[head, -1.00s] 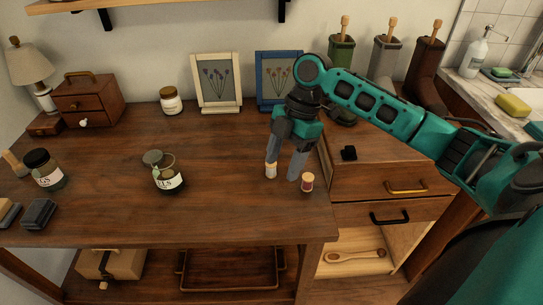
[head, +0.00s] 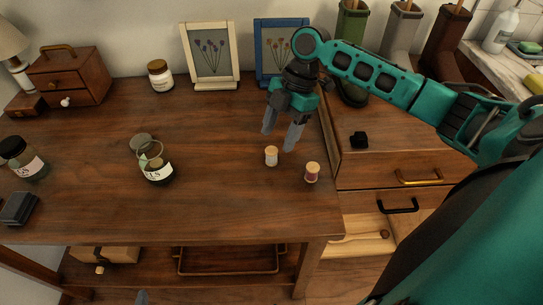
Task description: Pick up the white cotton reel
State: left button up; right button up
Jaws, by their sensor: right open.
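The white cotton reel (head: 271,156) stands upright on the wooden desk top, near its right front part. A second reel with dark red thread (head: 312,172) stands to its right and slightly nearer. My right gripper (head: 278,140) is open and empty, its fingers pointing down. Its fingertips show just above and behind the white reel in the picture, one to the left and one to the right; neither clearly touches it. A small grey tip (head: 143,297) at the bottom edge may belong to my left gripper; the rest is out of view.
An open glass jar (head: 155,164) and a dark-lidded jar (head: 22,160) stand to the left. A small jar (head: 161,76) and two flower frames (head: 211,56) (head: 280,48) stand behind. The desk's middle is clear.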

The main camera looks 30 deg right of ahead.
aim_at(272, 150)
jog(key=b+x, duration=0.1)
jog(key=x, duration=0.4)
jog(key=shift+w+a+f, duration=0.1)
jog(key=shift+f, duration=0.35)
pick_arm(q)
jog(key=shift+w+d+f, duration=0.1)
jog(key=shift+w+d, duration=0.2)
pick_arm(e)
jog(key=c, duration=1.1)
jog(key=shift+r, duration=0.15)
